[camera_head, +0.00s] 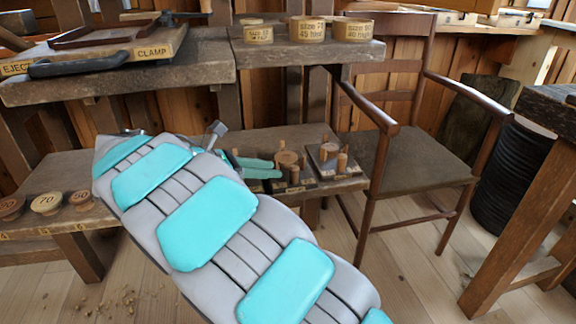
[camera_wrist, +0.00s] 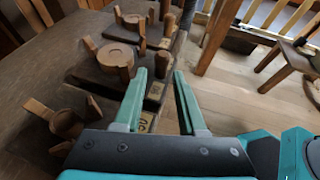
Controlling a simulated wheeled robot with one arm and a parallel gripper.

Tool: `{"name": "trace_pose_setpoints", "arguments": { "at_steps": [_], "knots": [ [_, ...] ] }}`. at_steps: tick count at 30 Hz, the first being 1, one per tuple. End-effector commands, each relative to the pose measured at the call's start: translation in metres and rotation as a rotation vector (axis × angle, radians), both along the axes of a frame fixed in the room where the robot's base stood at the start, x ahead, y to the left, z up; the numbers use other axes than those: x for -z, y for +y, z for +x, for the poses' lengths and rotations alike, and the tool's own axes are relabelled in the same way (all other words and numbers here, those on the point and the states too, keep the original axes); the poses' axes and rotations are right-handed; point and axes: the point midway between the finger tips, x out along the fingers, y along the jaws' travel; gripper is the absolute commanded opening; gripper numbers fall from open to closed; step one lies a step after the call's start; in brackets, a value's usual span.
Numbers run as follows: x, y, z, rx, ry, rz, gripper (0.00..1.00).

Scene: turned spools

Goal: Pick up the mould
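No object is clearly marked as the mould, and I cannot tell which one it is. Dark blocks with round wooden pieces and upright pegs stand on the low bench; one wooden disc piece (camera_head: 287,159) shows beside my gripper (camera_head: 258,168) in the head view. In the wrist view a round wooden piece (camera_wrist: 116,56) on a dark block lies left of my gripper (camera_wrist: 160,76). Another block with pegs (camera_head: 331,160) stands to the right; it also shows in the wrist view (camera_wrist: 135,22). My gripper's teal fingers are apart with nothing between them, near the bench's front edge.
Numbered wooden discs (camera_head: 46,203) lie at the low bench's left end. Round size-labelled boxes (camera_head: 306,29) stand on the upper shelf (camera_head: 290,52), close above. A clamp board (camera_head: 120,52) with a dark frame is at upper left. An armchair (camera_head: 420,165) stands right of the bench.

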Motion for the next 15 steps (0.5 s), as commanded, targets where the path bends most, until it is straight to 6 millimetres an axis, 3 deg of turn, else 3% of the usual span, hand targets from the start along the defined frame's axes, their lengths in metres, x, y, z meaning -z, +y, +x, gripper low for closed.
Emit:
{"name": "trace_pose_setpoints", "arguments": {
  "at_steps": [7,15],
  "knots": [
    [0.016,-0.034,0.019,0.002,0.001,0.002,0.4],
    [0.024,-0.051,0.028,0.004,0.001,0.003,0.4]
  ]
}}
